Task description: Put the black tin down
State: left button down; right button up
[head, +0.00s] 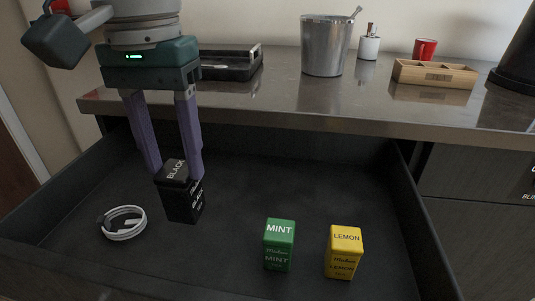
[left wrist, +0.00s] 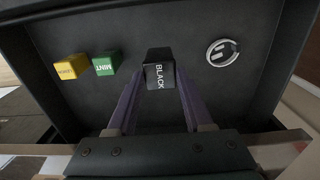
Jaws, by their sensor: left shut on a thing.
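The black tin (head: 184,201) is a small dark box with "BLACK" in white on its lid and side. My left gripper (head: 178,172) is shut on it, with a purple finger on either side. The tin is slightly tilted in the head view and is over the open drawer (head: 240,180). I cannot tell whether its base touches the drawer floor. In the left wrist view the tin (left wrist: 158,72) shows between the fingertips. My right gripper is not in view.
A green mint tin (head: 279,245) and a yellow lemon tin (head: 344,252) stand in the drawer to the right. A coiled white cable (head: 124,223) lies at the left. The counter (head: 300,103) with a metal bucket (head: 325,47) overhangs the drawer's back. Drawer floor between is clear.

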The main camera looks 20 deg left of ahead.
aim_at(176, 169)
pick_arm(q)
notch_tip(176, 169, down, 4)
jog(key=shift+f+b, duration=0.1)
jog(key=shift+b, duration=0.25)
notch_tip(176, 169, down, 5)
jog(key=shift+f+b, duration=0.1)
jog(key=shift+b, duration=0.8)
jog(key=shift+f, duration=0.15)
jog(key=shift+f, duration=0.1)
jog(key=shift+c, duration=1.5)
grip_release()
notch_tip(176, 169, up, 12)
jog(key=p, duration=0.4)
